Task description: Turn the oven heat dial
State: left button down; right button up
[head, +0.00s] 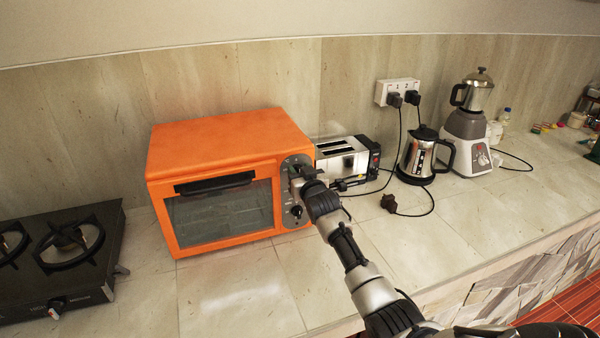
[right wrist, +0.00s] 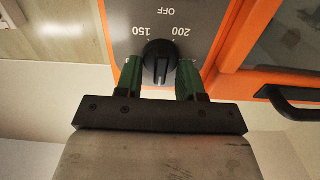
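The orange toaster oven (head: 222,143) stands on the counter with its glass door shut. Its grey control panel (head: 285,167) runs down the right side of the front. In the right wrist view a black dial (right wrist: 159,62) sits on the panel below the marks 150, 200 and OFF. My right gripper (right wrist: 161,78) is open, with one green-padded finger on each side of the dial and a small gap on both sides. In the head view my right gripper (head: 301,178) is at the panel's upper part and hides some of it. My left gripper is not in view.
A toaster (head: 343,160), a kettle (head: 420,157) and a blender (head: 470,130) stand right of the oven. A gas stove (head: 62,255) is at the left. The counter before the oven is clear.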

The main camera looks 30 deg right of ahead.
jog(key=shift+c, duration=0.5)
jog(key=shift+m, duration=0.3)
jog(key=m, duration=0.9)
jog(key=shift+d+f, duration=0.2)
jog(key=shift+d, duration=0.1)
jog(key=shift+s+d+f+m+b, duration=0.1)
jog(key=shift+m+b, duration=0.05)
jog(key=shift+m, duration=0.85)
jog(key=shift+f+m+b, duration=0.1)
jog(key=shift+m+b, duration=0.05)
jog(key=shift+m, duration=0.85)
